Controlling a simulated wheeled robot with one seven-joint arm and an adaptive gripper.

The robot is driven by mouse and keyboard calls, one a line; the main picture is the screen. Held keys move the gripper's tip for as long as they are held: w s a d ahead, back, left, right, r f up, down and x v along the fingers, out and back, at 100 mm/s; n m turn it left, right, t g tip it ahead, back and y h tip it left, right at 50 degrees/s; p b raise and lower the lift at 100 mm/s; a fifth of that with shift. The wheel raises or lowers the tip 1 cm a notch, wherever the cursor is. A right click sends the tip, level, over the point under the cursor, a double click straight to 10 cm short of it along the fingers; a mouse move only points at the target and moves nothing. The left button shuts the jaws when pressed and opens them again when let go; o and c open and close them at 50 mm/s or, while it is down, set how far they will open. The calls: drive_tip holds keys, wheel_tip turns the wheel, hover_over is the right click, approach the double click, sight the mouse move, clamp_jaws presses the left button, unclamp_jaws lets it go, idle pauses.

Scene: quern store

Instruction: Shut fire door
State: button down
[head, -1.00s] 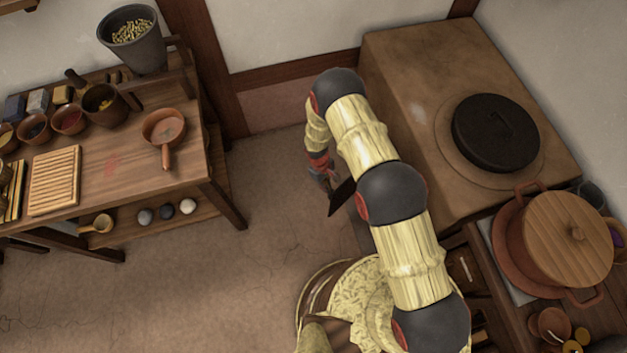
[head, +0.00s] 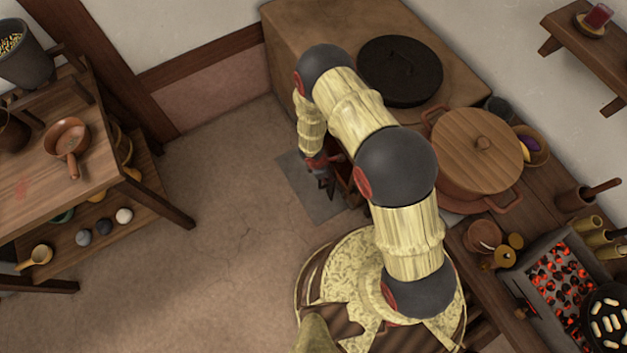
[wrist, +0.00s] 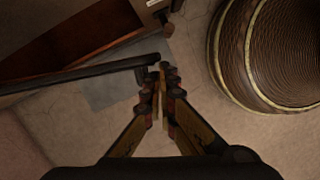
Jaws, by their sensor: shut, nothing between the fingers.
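The clay stove (head: 290,50) stands at the back, with a round dark lid (head: 400,72) on top. In the wrist view a long dark bar (wrist: 70,76), seen nearly edge-on, looks like the fire door. It stands at an angle to a reddish-brown face (wrist: 65,48), with a wedge of space between them, so it appears partly open. My gripper (head: 325,182) is low in front of the stove. In the wrist view my gripper (wrist: 160,78) is shut and empty, its tips at the bar's right end; I cannot tell whether they touch. My arm hides much of the stove front.
A grey plate (head: 312,190) lies on the floor below my gripper. Open floor (head: 220,200) lies to the left, up to a wooden table (head: 80,180). At right a counter holds a lidded pot (head: 478,150) and a glowing brazier (head: 562,285).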

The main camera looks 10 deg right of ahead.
drive_tip(key=shift+w+d+b, duration=0.15)
drive_tip(key=shift+d, duration=0.85)
drive_tip(key=shift+w+d+b, duration=0.15)
drive_tip(key=shift+d, duration=0.8)
drive_tip(key=shift+a, duration=0.1)
